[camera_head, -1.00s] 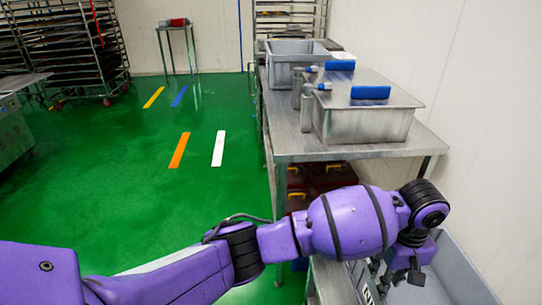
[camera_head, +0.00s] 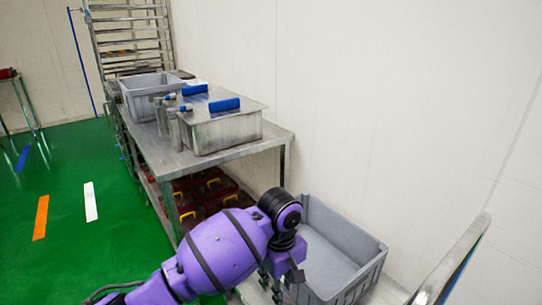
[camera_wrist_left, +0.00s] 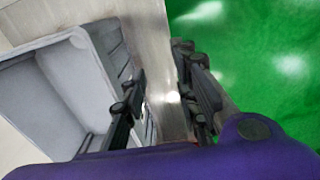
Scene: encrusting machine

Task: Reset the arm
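My left arm is purple and comes in from the bottom left in the head view. Its gripper (camera_head: 277,285) points down beside the near left side of a grey crate (camera_head: 375,268), partly hidden by the wrist. My right gripper is not in view.
A steel table (camera_head: 160,157) holds a lidded metal box (camera_head: 222,128) and a grey bin (camera_head: 150,90). Several dark red boxes (camera_head: 215,185) sit on its lower shelf. A curved metal rim (camera_head: 455,260) stands at the right. Green floor (camera_head: 75,165) is open at the left.

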